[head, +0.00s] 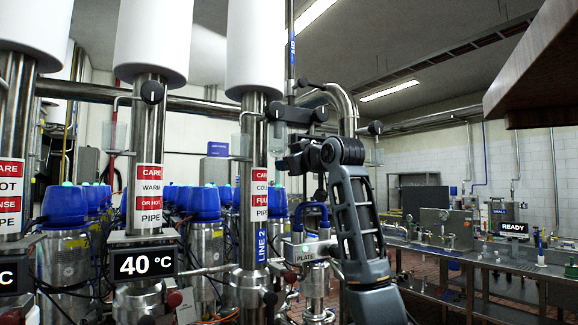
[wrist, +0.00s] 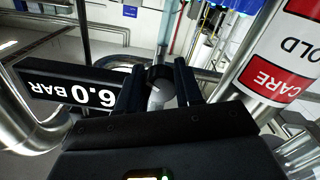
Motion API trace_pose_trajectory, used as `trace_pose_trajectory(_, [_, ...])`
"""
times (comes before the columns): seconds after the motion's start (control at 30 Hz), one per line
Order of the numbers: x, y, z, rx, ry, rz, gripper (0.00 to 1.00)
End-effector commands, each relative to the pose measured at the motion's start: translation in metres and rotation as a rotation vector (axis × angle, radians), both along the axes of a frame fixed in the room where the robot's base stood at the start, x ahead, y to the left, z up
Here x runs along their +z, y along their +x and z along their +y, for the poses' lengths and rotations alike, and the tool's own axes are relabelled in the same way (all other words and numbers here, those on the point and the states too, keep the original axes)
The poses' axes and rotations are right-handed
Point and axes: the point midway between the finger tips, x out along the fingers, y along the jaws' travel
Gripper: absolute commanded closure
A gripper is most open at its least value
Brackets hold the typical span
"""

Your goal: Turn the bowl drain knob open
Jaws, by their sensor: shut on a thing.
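In the wrist view, my gripper's two dark fingers (wrist: 158,88) stand either side of a round black knob (wrist: 160,73). The gripper is shut on this knob, and a pale piece shows just below it. In the head view the knob is largely hidden by my gripper. No label readable here names it as the bowl drain knob, and its turn position cannot be told.
The cold pipe (head: 254,125) stands close beside my gripper. A 6.0 BAR display (wrist: 75,88) shows upside down left of the fingers. A similar black knob (head: 152,92) sits on the warm pipe. Blue-topped canisters (head: 66,205) stand behind; a metal bench (head: 500,262) is at right.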

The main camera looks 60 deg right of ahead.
Motion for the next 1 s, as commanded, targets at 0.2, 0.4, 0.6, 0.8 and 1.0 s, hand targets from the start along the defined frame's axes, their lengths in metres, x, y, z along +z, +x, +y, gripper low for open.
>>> trace_pose_trajectory(0.2, [-0.0016, -0.0004, -0.0003, 0.0, -0.168, 0.104, 0.95])
trace_pose_trajectory(0.4, [-0.0011, -0.0001, 0.0002, 0.0, -0.296, 0.181, 0.95])
trace_pose_trajectory(0.6, [-0.0012, -0.0003, -0.0001, 0.0, -0.383, 0.236, 0.95])
trace_pose_trajectory(0.8, [-0.001, 0.0003, 0.0003, 0.001, -0.431, 0.266, 0.95])
trace_pose_trajectory(1.0, [-0.0009, 0.0006, 0.0006, 0.002, -0.447, 0.276, 0.95])
